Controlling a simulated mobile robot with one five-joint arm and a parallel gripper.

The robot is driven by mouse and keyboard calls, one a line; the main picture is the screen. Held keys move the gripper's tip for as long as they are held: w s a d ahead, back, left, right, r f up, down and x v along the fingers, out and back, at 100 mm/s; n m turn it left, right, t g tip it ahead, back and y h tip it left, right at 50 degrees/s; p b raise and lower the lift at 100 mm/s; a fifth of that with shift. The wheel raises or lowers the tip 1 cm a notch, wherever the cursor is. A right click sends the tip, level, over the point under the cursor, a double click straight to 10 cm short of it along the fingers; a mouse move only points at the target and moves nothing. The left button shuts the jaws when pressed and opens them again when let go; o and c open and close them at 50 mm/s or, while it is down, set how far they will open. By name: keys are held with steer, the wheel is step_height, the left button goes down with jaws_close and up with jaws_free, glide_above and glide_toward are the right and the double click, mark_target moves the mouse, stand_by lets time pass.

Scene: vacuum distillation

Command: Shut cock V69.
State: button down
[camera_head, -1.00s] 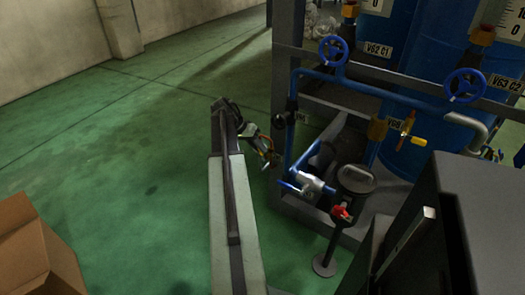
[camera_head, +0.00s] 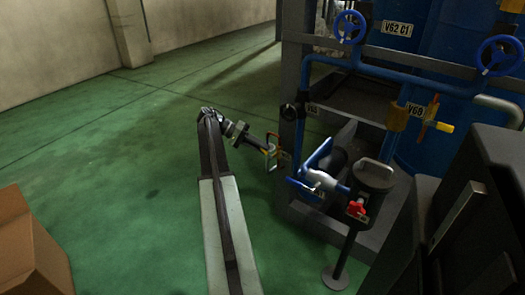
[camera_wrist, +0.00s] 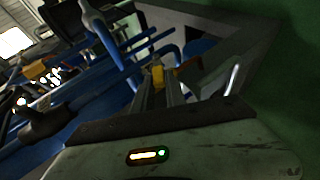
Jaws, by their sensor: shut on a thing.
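My gripper (camera_head: 277,155) reaches right from my arm to the dark frame's near post, low beside the blue pipework. In the wrist view its two fingers (camera_wrist: 160,85) are shut on a small yellow-orange handle (camera_wrist: 158,73). The handle's valve body is mostly hidden, and I cannot read a V69 label on it. A blue-handled cock with a pale metal body (camera_head: 318,180) sits on the pipe to the right, apart from my gripper. A small tag (camera_head: 318,196) below it is too blurred to read.
A yellow-handled cock (camera_head: 437,125) by the V68 label and blue handwheels (camera_head: 350,27) are higher up. A cardboard box (camera_head: 30,245) is at lower left.

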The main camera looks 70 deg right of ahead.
steer(key=shift+s+a, duration=0.1)
steer(key=shift+s, duration=0.1)
steer(key=c, duration=1.4)
jaws_free()
steer(key=shift+o, duration=0.2)
steer(key=shift+w, duration=0.15)
